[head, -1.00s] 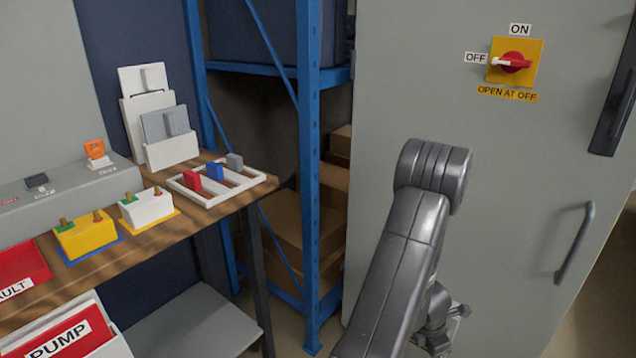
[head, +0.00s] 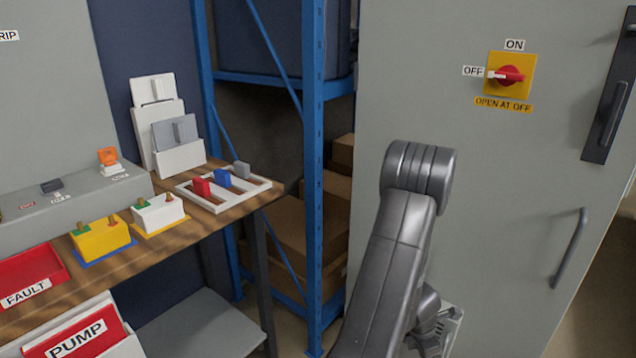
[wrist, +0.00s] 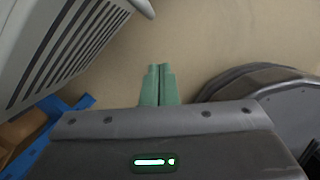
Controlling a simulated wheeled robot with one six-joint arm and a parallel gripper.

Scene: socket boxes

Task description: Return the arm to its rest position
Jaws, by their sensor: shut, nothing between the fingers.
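My arm is folded in front of the grey cabinet in the head view. My gripper shows in the wrist view (wrist: 158,72), where its two green fingers lie together over the bare floor with nothing between them. In the head view the fingers are hidden behind or below the arm links.
The grey cabinet (head: 470,150) has a red rotary switch (head: 510,75) with its white tip toward OFF, and a handle (head: 570,248). A blue shelf rack (head: 313,150) and a wooden bench (head: 150,245) with socket boxes stand left. Tan floor (wrist: 205,45) lies under the fingers.

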